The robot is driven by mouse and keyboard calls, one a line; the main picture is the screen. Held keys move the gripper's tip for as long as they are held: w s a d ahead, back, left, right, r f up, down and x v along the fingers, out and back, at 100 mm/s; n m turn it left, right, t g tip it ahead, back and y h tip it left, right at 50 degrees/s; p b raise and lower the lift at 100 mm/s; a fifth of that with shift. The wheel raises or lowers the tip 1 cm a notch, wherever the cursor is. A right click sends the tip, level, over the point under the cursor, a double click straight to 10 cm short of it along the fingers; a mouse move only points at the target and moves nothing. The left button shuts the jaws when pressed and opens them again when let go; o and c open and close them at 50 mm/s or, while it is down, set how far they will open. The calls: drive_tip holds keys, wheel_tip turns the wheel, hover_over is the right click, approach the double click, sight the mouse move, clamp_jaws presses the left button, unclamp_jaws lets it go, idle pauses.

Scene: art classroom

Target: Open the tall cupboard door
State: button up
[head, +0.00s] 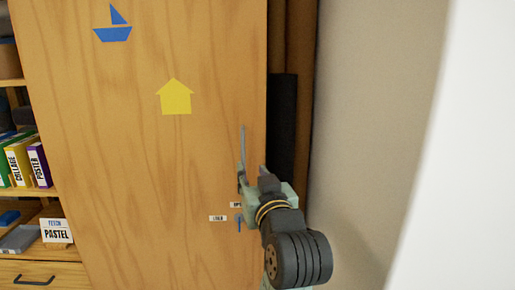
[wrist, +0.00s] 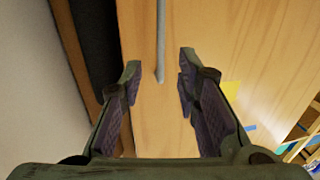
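The tall cupboard door (head: 150,140) is a wide wooden panel with a blue boat and a yellow house shape on it. Its handle (head: 243,145) is a thin grey upright bar near the door's right edge. My gripper (head: 254,182) is at the lower part of the handle, in front of the door. In the wrist view my gripper (wrist: 159,70) is open, with a finger on each side of the handle's end (wrist: 161,35). Neither finger is visibly closed on the bar. Whether the door stands slightly ajar I cannot tell.
Open shelves (head: 12,190) with folders and boxes stand left of the door, above a drawer (head: 40,278). A dark upright object (head: 282,120) and brown boards are just right of the door edge. A plain wall (head: 375,110) lies further right.

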sight(244, 158)
drive_tip(key=w, duration=0.3)
drive_tip(key=w+a+p, duration=0.1)
drive_tip(key=w, duration=0.3)
drive_tip(key=w+a+p, duration=0.1)
drive_tip(key=w, duration=0.2)
drive_tip(key=shift+w+a+f, duration=0.1)
drive_tip(key=shift+w, duration=0.1)
drive_tip(key=shift+c, duration=0.2)
clamp_jaws()
idle(0.4)
